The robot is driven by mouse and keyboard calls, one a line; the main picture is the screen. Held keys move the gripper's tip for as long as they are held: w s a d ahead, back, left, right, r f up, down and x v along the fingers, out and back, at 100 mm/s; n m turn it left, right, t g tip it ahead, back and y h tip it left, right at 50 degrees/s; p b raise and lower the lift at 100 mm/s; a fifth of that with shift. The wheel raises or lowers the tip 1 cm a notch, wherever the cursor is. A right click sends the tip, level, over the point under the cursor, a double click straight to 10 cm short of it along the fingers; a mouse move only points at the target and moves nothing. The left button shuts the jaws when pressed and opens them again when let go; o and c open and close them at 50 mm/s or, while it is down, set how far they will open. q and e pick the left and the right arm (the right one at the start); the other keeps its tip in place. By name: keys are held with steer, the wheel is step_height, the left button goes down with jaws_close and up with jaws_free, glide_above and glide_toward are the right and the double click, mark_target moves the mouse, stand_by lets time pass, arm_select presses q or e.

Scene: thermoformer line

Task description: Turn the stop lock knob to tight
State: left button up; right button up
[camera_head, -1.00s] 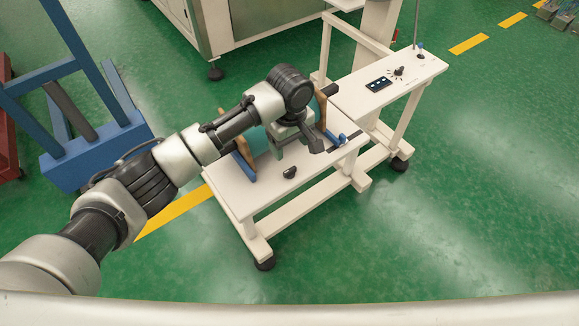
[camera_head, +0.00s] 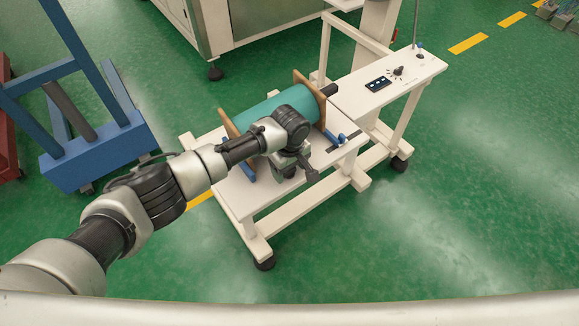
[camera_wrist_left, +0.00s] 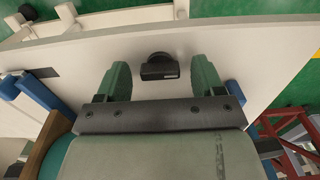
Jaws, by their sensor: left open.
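A black knob (camera_wrist_left: 159,66) with a flat bar grip sits on the cream table top in the left wrist view. I take it as the stop lock knob; its setting cannot be read. My left gripper (camera_wrist_left: 161,77) is open, with one green finger on each side of the knob and gaps between. The knob lies near the level of the fingertips, and I cannot tell the height between them. In the head view my left gripper (camera_head: 288,172) is over the front of the table and largely hides the knob. My right gripper is not in view.
A teal roll (camera_head: 277,112) between brown end plates lies on the stand, behind my left wrist. Blue brackets (camera_head: 342,138) stand beside it. A higher shelf (camera_head: 425,68) at right carries a small dial (camera_head: 398,71) and a button panel (camera_head: 378,84). A blue frame (camera_head: 95,153) stands left.

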arm_select(q)
steer(key=c, duration=0.9)
